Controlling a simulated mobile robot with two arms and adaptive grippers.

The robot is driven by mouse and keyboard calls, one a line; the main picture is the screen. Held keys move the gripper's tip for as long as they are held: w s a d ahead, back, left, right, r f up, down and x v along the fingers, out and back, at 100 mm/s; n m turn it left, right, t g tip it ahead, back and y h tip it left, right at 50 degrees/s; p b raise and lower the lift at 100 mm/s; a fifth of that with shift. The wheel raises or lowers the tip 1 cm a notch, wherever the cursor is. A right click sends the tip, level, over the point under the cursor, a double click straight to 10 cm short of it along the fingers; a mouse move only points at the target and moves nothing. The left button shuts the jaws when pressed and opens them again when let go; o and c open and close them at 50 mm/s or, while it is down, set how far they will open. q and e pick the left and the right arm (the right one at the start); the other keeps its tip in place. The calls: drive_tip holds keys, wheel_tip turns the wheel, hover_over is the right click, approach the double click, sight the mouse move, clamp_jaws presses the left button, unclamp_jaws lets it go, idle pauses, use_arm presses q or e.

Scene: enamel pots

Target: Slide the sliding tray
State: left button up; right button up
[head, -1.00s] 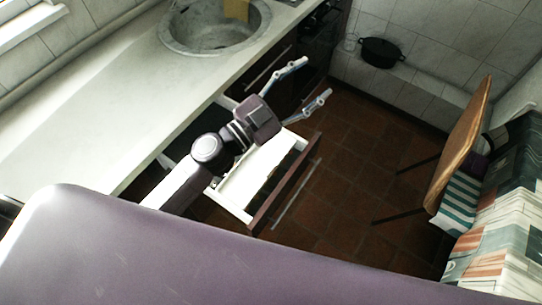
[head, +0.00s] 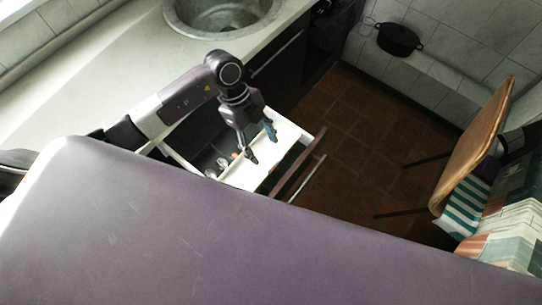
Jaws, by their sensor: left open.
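The sliding tray (head: 242,176) is a white panel in the open drawer below the counter. It covers the drawer's front part, and a dark, deeper part shows to its left. My left gripper (head: 262,150) is over the tray, pointing down, with its two fingers apart and nothing between them. I cannot tell whether the fingertips touch the tray. The gripper hides part of the tray's middle, and my purple body hides the near end of the drawer. My right gripper is out of view.
Small items (head: 222,162) lie in the drawer beside the tray. The drawer's dark front (head: 298,165) has a long metal handle. The counter with a round sink (head: 222,14) runs behind. A wooden chair (head: 474,143) stands right. The floor between is clear.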

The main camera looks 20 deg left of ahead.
sight(272, 165)
use_arm(q)
drive_tip(key=p+x, duration=0.1)
drive_tip(key=x, duration=0.6)
drive_tip(key=shift+d+r, duration=0.1)
drive_tip(key=shift+d, duration=0.05)
clamp_jaws()
